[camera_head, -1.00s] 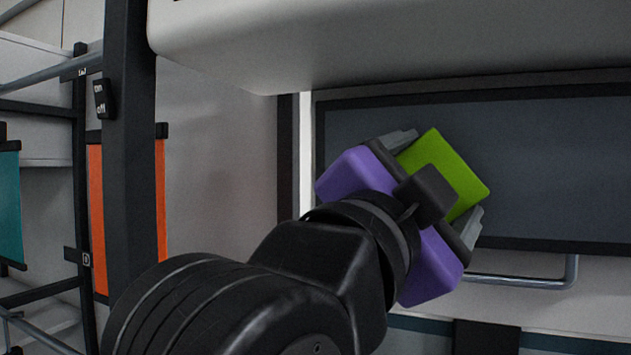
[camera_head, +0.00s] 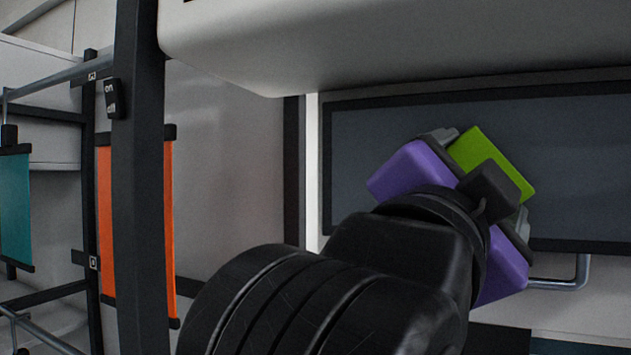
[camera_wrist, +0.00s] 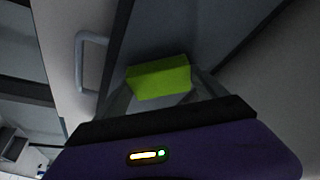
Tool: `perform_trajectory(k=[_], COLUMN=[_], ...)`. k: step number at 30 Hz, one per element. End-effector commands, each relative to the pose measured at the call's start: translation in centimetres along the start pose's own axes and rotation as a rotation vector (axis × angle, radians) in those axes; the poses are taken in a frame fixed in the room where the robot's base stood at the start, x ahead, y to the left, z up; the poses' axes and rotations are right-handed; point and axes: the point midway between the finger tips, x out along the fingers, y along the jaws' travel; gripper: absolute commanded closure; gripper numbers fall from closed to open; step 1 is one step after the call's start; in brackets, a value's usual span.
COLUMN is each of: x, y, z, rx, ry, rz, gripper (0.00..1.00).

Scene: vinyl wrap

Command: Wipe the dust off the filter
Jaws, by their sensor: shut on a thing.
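My gripper (camera_head: 484,174) is purple with grey fingers and is shut on a bright green block (camera_head: 508,160), likely a sponge or wiping pad. The green block also shows between the fingers in the wrist view (camera_wrist: 158,78). Behind it is a large dark grey framed panel (camera_head: 385,150), which looks like the filter. I cannot tell whether the block touches the panel. No dust can be made out on the panel.
A white housing (camera_head: 400,45) overhangs the panel from above. A bent metal handle (camera_head: 582,272) is below the panel. A dark post (camera_head: 140,200) with a switch (camera_head: 112,98) stands at left.

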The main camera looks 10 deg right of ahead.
Motion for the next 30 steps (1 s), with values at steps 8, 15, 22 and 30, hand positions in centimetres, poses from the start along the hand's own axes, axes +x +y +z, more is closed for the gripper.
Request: perform_trajectory(k=[8, 15, 22, 30], x=[0.7, 1.2, 1.5, 1.9], y=[1.2, 2.0, 2.7, 4.0], z=[-1.2, -2.1, -2.9, -4.4], rx=[0.001, 0.001, 0.001, 0.002], ry=[0.002, 0.001, 0.002, 0.002], rz=[0.001, 0.001, 0.003, 0.002], gripper=[0.52, 0.52, 0.52, 0.52])
